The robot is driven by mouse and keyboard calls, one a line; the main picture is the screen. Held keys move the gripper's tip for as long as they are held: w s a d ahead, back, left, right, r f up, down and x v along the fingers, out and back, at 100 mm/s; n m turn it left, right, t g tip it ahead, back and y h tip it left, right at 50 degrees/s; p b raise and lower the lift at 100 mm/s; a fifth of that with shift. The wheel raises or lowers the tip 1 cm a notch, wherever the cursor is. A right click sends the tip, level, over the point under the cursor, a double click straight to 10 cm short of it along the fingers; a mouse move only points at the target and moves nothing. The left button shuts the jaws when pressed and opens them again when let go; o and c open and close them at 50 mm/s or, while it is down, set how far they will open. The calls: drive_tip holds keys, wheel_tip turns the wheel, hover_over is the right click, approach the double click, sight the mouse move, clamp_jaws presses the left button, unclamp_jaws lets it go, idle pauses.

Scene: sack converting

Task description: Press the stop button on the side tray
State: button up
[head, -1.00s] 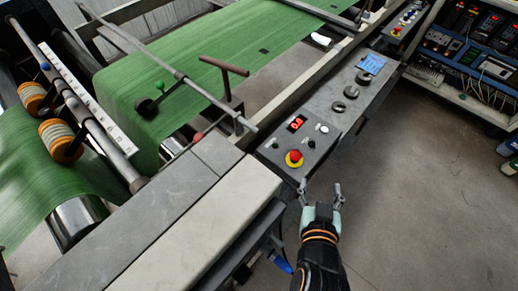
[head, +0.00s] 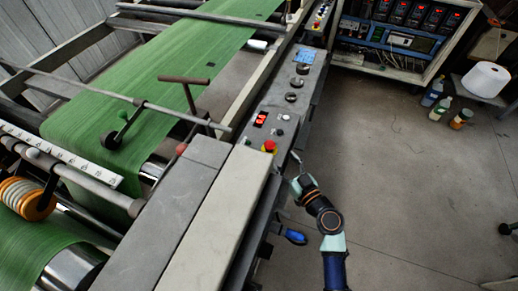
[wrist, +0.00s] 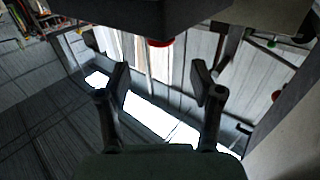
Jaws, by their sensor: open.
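The stop button, a red mushroom head (head: 269,146), sits at the near end of the grey side tray's control panel (head: 262,132), below a small red display. My gripper (head: 296,170) is just right of the tray's edge, to the lower right of the button and apart from it. In the wrist view my gripper (wrist: 160,80) has its two fingers spread with nothing between them. A red rounded edge (wrist: 160,43), probably the button, shows beyond the fingers, partly hidden under a dark surface at the top.
Small buttons and black knobs (head: 294,97) line the tray further back. A pale beam (head: 215,225) runs left of my arm. A machine with green woven sheet (head: 150,85) fills the left. An electrical cabinet (head: 395,45) stands at the back right. The floor at right is mostly clear.

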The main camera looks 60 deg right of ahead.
sight(273, 148)
drive_tip(key=x, duration=0.7)
drive_tip(key=shift+w, duration=0.15)
clamp_jaws()
